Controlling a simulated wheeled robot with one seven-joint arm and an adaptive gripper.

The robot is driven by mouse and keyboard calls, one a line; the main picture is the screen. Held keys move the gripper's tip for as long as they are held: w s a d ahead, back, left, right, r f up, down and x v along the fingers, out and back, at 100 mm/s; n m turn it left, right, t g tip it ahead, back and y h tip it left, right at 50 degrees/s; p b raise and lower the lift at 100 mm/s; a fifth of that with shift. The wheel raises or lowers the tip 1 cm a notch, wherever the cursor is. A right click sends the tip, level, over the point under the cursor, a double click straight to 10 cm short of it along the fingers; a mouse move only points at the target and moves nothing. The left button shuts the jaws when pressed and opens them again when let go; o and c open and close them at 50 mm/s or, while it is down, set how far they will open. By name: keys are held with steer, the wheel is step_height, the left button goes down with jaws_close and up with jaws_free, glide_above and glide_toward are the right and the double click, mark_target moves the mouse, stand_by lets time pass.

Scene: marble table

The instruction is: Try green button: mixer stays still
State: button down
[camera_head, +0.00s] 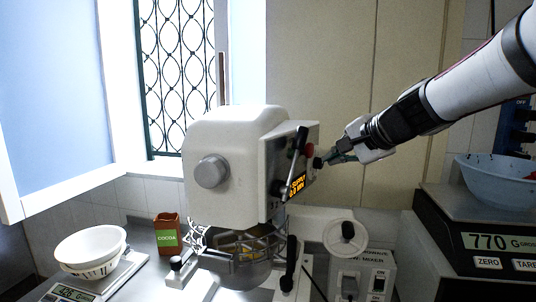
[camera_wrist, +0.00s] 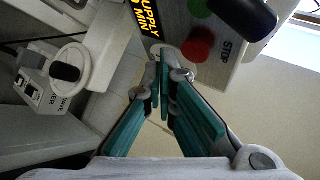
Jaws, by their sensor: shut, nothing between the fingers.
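The white mixer (camera_head: 235,155) stands on the counter with its metal bowl (camera_head: 245,274) below the head. The green button (camera_wrist: 199,8) is partly cut off at the top of the wrist view, beside a black lever or knob. The red button (camera_wrist: 197,46) lies below it, near the word STOP. My gripper (camera_head: 327,161) is shut and empty, its tips close to the panel. In the wrist view the tips (camera_wrist: 164,72) appear just left of the red button; contact cannot be told.
A wall box with switches (camera_head: 376,272) and a round white handwheel (camera_head: 339,238) are at lower right. A scale (camera_head: 470,215) with a blue bowl (camera_head: 497,180) stands far right. A white bowl (camera_head: 91,247) on another scale and a cocoa box (camera_head: 167,234) are left.

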steer(key=shift+w+a+p, duration=0.15)
steer(key=shift+w+a, duration=0.55)
steer(key=shift+a, duration=0.25)
steer(key=shift+w+a+p, duration=0.15)
steer(key=shift+w+a, duration=0.55)
steer(key=shift+a, duration=0.25)
steer(key=shift+w+a, duration=0.25)
steer(key=shift+a, duration=0.1)
steer(key=shift+w+a, duration=0.3)
steer(key=shift+a, duration=0.2)
stand_by(1.1)
steer(key=shift+s+d, duration=0.55)
steer(key=shift+d, duration=0.15)
steer(key=shift+s+d+b, duration=0.35)
steer(key=shift+s+d, duration=0.4)
steer(key=shift+d, duration=0.3)
steer(key=shift+s+d+b, duration=0.3)
steer(key=shift+s+d, duration=0.45)
steer(key=shift+d, duration=0.25)
